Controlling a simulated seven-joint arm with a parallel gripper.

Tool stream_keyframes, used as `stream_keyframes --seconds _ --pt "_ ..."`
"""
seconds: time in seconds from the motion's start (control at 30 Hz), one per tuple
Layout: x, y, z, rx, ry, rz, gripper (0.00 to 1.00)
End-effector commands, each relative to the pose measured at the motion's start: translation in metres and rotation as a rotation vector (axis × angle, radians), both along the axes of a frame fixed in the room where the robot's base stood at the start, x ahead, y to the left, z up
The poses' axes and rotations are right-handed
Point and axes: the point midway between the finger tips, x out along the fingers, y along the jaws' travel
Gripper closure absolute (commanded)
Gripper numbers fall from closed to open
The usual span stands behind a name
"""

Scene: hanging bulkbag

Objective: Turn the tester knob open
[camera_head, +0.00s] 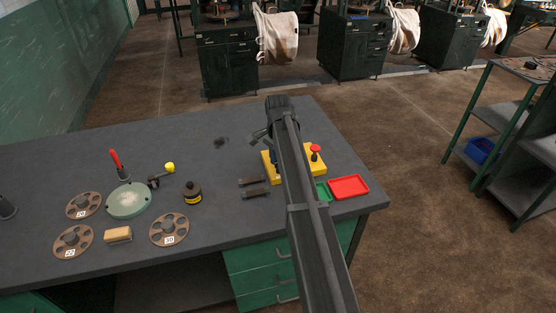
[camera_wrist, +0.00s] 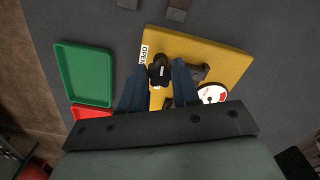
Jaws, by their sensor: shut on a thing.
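The tester is a yellow base plate, seen in the head view (camera_head: 315,166) and in the wrist view (camera_wrist: 215,55). Its dark knob (camera_wrist: 160,70) stands near the white OPEN label (camera_wrist: 144,54) at the plate's edge. My gripper (camera_wrist: 159,80) has its two blue fingers on either side of the knob and is shut on it. In the head view my arm covers most of the tester and the grip. A round white gauge with a red sector (camera_wrist: 212,94) sits beside the right finger, partly hidden.
A green tray (camera_wrist: 84,75) and a red tray (camera_head: 349,187) lie beside the tester. A red-topped part (camera_head: 315,149) stands at its right side. Two dark blocks (camera_head: 255,193), a black bottle (camera_head: 193,193) and several brown discs (camera_head: 170,229) lie to the left.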

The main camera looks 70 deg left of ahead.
Motion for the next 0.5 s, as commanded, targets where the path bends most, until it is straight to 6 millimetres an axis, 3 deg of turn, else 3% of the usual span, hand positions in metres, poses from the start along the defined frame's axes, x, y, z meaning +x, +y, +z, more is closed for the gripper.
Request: stream_keyframes --seconds 0.5 --pt "0.0011 -0.0015 0.0 0.0 0.0 0.457 1.0"
